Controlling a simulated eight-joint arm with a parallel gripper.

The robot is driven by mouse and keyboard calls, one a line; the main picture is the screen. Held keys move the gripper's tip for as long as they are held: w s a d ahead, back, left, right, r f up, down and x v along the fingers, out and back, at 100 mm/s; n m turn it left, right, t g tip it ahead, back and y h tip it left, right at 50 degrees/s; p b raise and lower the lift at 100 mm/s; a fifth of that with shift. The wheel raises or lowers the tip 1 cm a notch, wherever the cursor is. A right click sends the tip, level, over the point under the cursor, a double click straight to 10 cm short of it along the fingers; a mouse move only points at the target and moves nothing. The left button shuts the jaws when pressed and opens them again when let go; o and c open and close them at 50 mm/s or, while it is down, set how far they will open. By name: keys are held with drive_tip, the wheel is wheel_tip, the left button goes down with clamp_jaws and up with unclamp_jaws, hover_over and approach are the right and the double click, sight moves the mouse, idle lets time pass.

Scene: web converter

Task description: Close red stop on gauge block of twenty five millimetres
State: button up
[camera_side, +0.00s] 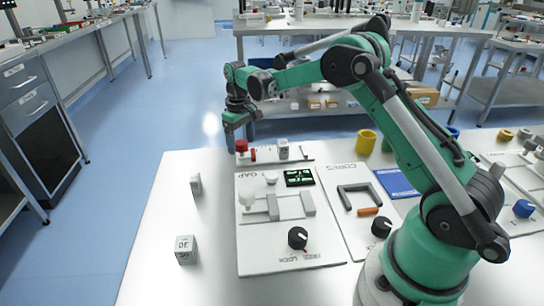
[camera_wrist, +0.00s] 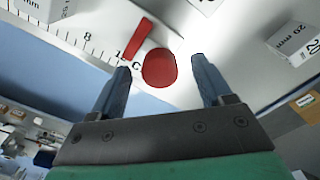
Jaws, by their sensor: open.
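The red stop (camera_side: 242,147) sits at the left end of the white scale strip in the side view. In the wrist view it shows as a round red knob (camera_wrist: 159,69) with a red bar (camera_wrist: 136,39) beside it over the scale. A grey gauge block (camera_side: 283,149) stands on the strip, apart from the stop to its right. In the wrist view a block (camera_wrist: 52,8) at the top left edge bears a partly cut-off 25. My gripper (camera_side: 238,128) is open and points down above the stop; in the wrist view its fingers (camera_wrist: 160,66) lie either side of the knob.
A grey block (camera_side: 195,183) and a block marked 30 (camera_side: 186,250) stand on the white table at left. A 20 mm block (camera_wrist: 293,42) shows in the wrist view. A white panel (camera_side: 265,253) with a black knob, slider and display lies in front of the strip.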

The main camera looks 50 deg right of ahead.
drive_tip(key=c, duration=0.9)
drive_tip(key=s+d, duration=0.3)
drive_tip(key=shift+s+d, duration=0.2)
drive_tip(key=shift+d, duration=0.05)
drive_tip(key=shift+c, duration=0.2)
drive_tip(key=o, duration=0.9)
drive_tip(key=shift+o, duration=0.2)
drive_tip(key=shift+r, duration=0.1)
